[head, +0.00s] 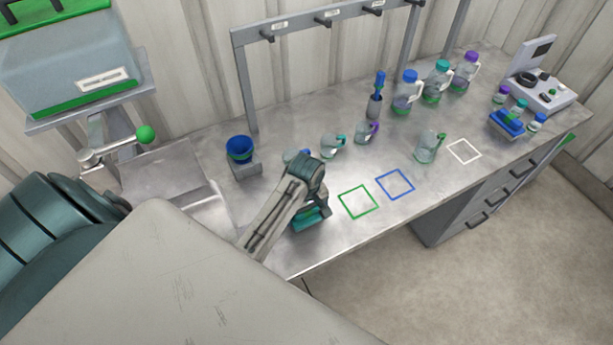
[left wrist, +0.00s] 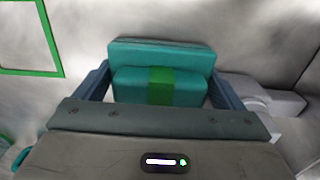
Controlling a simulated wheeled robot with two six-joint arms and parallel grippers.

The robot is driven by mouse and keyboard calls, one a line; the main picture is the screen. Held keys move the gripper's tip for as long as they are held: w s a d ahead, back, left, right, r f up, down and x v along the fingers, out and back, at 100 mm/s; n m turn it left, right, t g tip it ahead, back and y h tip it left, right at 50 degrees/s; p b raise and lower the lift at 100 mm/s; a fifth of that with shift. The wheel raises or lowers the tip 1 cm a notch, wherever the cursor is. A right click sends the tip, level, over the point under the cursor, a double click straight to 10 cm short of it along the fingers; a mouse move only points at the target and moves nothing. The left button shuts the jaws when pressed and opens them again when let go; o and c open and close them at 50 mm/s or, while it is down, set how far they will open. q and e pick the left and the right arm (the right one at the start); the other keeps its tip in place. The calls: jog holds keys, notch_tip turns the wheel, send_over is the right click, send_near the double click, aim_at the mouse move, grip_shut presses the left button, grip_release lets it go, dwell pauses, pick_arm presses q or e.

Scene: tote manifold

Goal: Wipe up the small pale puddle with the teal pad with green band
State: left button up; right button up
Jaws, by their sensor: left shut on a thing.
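The teal pad with green band (left wrist: 185,56) is between the fingers of my left gripper (left wrist: 162,88) in the left wrist view. The green band (left wrist: 161,86) runs across the middle of its grip block, with a wider teal slab beyond. In the head view my left gripper (head: 318,206) is shut on the teal pad (head: 308,223), low over the bench near its front edge. I cannot tell whether the pad touches the surface. I cannot make out the small pale puddle in either view; the arm and pad hide part of the bench. My right gripper is not in view.
Green (head: 357,202), blue (head: 395,184) and white (head: 464,151) outlined squares mark the metal bench (head: 340,240). Several bottles and jugs stand behind them. A rack (head: 236,80) lines the back.

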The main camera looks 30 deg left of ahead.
pick_arm(q)
jog(key=shift+w+d+r, duration=0.25)
jog(key=shift+w+d, duration=0.1)
jog(key=shift+w, duration=0.3)
jog(key=shift+w+d+f, duration=0.15)
jog(key=shift+w+d, duration=0.45)
jog(key=shift+w, duration=0.35)
jog(key=shift+w+d+f, duration=0.1)
jog(key=shift+w+d, duration=0.45)
jog(key=shift+w, duration=0.35)
notch_tip(320, 180, up, 6)
jog(key=shift+r, duration=0.1)
jog(key=shift+r, duration=1.45)
